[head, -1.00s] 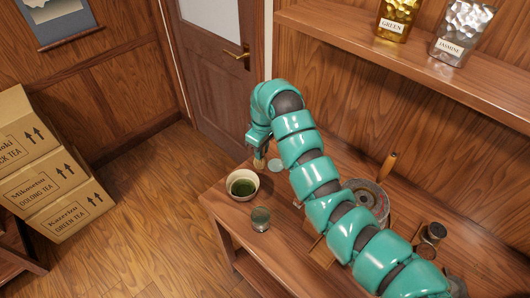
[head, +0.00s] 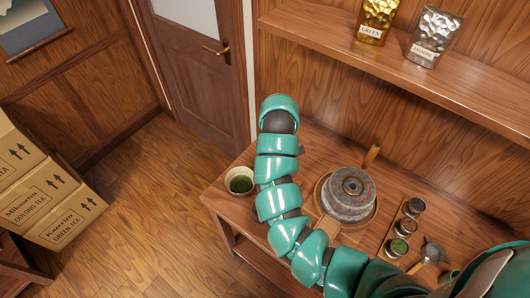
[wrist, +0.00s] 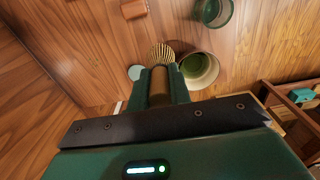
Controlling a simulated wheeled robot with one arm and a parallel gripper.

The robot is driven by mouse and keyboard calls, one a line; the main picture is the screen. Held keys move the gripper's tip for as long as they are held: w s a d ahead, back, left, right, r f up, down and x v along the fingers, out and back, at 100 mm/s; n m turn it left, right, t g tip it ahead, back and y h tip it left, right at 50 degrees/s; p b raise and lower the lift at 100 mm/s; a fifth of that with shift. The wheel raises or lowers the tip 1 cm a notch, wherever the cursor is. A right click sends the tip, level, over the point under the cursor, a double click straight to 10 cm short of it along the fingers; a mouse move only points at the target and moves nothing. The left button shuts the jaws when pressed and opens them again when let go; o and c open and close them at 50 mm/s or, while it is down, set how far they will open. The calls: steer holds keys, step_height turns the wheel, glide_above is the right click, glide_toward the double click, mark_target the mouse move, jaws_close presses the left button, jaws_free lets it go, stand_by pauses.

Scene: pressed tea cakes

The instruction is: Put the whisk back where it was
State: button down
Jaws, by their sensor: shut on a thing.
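The whisk shows in the wrist view, with pale splayed bamboo tines (wrist: 161,52) and a brown handle between the fingers of my gripper (wrist: 162,76). My gripper is shut on the handle, and the tines point away from my wrist. The tea bowl (wrist: 201,69), cream with green tea inside, is just right of the whisk; it also shows in the head view (head: 239,181). A small pale green disc (wrist: 135,72) lies left of the tines. In the head view my arm hides the gripper, the whisk and the disc. I cannot tell the whisk's height above the table.
A drinking glass (wrist: 214,11) stands beyond the bowl, and a small wooden block (wrist: 134,9) lies farther off. A stone mill (head: 350,194) with a wooden handle and a rack of small jars (head: 403,229) stand right of my arm. A shelf (head: 400,62) runs above the table.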

steer(key=w+a+f+b, duration=0.2)
steer(key=w+f+b, duration=0.7)
steer(key=w, duration=0.4)
steer(key=shift+a+f+b, duration=0.2)
steer(key=shift+b, duration=0.25)
stand_by(0.5)
steer(key=shift+w+f, duration=0.15)
steer(key=shift+w, duration=0.1)
steer(key=shift+f+p, duration=0.6)
steer(key=shift+f, duration=1.1)
